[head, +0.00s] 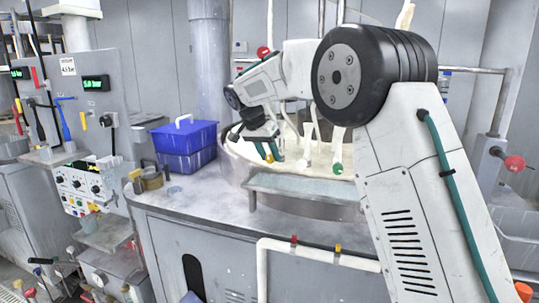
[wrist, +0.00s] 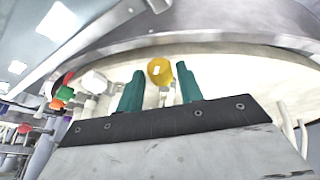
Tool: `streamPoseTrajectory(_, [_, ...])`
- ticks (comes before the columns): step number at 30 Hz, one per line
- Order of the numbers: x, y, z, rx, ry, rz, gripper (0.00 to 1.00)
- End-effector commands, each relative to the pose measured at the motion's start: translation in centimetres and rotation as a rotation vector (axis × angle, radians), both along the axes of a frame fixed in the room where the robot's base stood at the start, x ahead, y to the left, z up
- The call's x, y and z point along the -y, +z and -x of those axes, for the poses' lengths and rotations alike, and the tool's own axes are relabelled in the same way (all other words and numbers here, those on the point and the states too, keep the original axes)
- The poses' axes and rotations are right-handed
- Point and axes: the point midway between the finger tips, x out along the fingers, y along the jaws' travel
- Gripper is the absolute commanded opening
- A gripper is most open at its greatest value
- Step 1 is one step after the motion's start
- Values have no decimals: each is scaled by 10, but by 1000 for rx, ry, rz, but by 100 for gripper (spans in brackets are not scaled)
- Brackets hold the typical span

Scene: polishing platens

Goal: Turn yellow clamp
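The yellow clamp (wrist: 158,72) shows in the wrist view as a short, round yellow piece with a pale patch on its face. It lies between the tips of my gripper's two green fingers, with a narrow gap showing at each side. My gripper (wrist: 160,78) is open. How deep the clamp sits between the fingers cannot be told. In the head view my gripper (head: 267,152) points down over the round basin (head: 234,160), and a small spot of yellow (head: 269,158) shows at its fingertips.
Red, orange and green knobs (wrist: 64,93) and a white one (wrist: 93,82) stand left of my fingers in the wrist view. The basin's metal rim curves close above.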

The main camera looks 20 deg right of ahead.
Motion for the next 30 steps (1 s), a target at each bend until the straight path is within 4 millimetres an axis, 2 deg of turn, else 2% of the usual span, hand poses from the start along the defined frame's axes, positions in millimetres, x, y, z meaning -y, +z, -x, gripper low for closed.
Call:
streamPoseTrajectory(12, [-25,59,8,1,0,-1,36])
streamPoseTrajectory(17, [-28,67,9,-1,-1,0,36])
streamPoseTrajectory(26, [-28,68,11,-1,2,-1,36])
streamPoseTrajectory(29, [-24,73,21,-11,19,-7,36])
streamPoseTrajectory(30, [-21,77,30,-18,35,-12,36])
